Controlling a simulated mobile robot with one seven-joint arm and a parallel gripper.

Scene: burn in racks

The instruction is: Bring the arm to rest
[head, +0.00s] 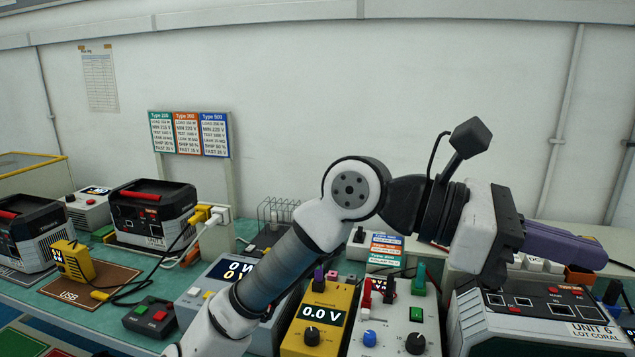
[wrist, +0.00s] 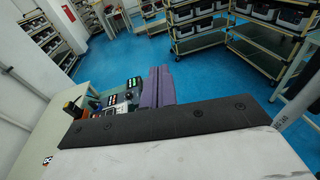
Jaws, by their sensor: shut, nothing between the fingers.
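My arm rises from the bottom middle of the head view, bends at an elbow joint and reaches to the right. My gripper (head: 572,246) points right, with its purple fingers together and empty. It hangs in the air and overlaps the top of the grey case marked UNIT 6 (head: 545,318) in the picture. In the wrist view the purple fingers (wrist: 155,85) also lie side by side, with open room beyond them.
The wrist view shows blue floor (wrist: 130,55) and shelves of cases (wrist: 200,30).

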